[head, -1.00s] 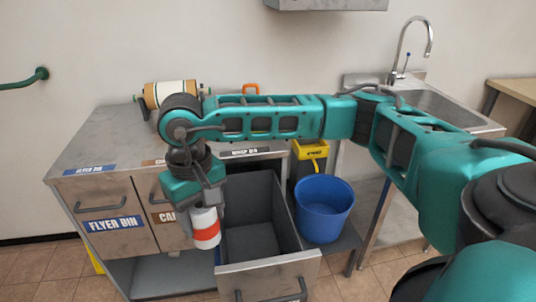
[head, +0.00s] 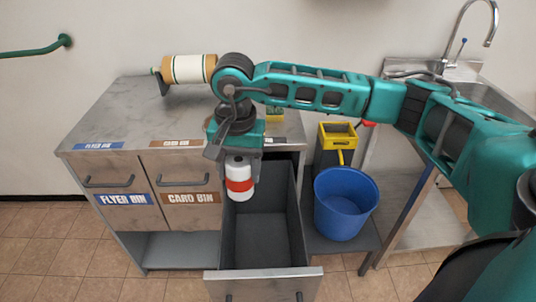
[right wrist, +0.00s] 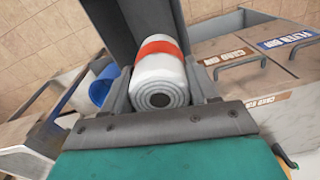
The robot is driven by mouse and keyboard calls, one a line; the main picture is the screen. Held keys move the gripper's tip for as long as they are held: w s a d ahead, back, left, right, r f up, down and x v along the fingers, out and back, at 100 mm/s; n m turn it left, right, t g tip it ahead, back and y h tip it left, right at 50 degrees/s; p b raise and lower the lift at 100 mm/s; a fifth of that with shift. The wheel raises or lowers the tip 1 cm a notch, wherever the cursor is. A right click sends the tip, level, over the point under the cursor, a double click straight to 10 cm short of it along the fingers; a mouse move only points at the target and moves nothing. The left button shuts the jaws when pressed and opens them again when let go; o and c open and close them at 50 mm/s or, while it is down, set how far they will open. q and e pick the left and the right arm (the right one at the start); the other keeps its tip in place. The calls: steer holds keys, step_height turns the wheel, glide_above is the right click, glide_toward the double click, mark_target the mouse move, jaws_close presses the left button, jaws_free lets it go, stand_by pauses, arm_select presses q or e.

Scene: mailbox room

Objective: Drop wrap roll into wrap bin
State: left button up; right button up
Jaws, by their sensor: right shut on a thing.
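The wrap roll (head: 239,178) is white with a red-orange band. My right gripper (head: 238,160) is shut on it and holds it upright near the back left of the open drawer. In the right wrist view the roll (right wrist: 159,75) sits between the two fingers, its ringed end facing the camera. The open drawer (head: 263,271), grey inside and empty where I can see, is pulled out from the counter. Its front label is not readable here. Whether the roll's lower end is below the drawer rim I cannot tell. My left gripper is not in view.
The closed flyer bin (head: 122,200) and card bin (head: 190,197) stand left of the drawer. A blue bucket (head: 345,205) and a yellow-topped container (head: 338,134) stand to its right.

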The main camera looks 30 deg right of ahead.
steer(key=w+d+m, duration=0.1)
steer(key=m, duration=0.2)
steer(key=w+d+f+m, duration=0.1)
steer(key=m, duration=0.3)
steer(key=d+m, duration=0.1)
steer(key=m, duration=0.3)
steer(key=shift+w+d+f+p, duration=0.25)
steer(key=shift+w+f+p, duration=0.05)
steer(key=shift+w+p, duration=0.1)
steer(key=w+d+f+m+b, duration=0.1)
steer(key=d+f+m+b, duration=0.3)
steer(key=f+m, duration=0.5)
steer(key=d+m, duration=0.1)
steer(key=m, duration=0.3)
steer(key=shift+w+d+m, duration=0.15)
steer(key=shift+d+m, duration=0.15)
steer(key=shift+d, duration=0.05)
steer(key=shift+f, duration=0.1)
steer(key=o, duration=1.1)
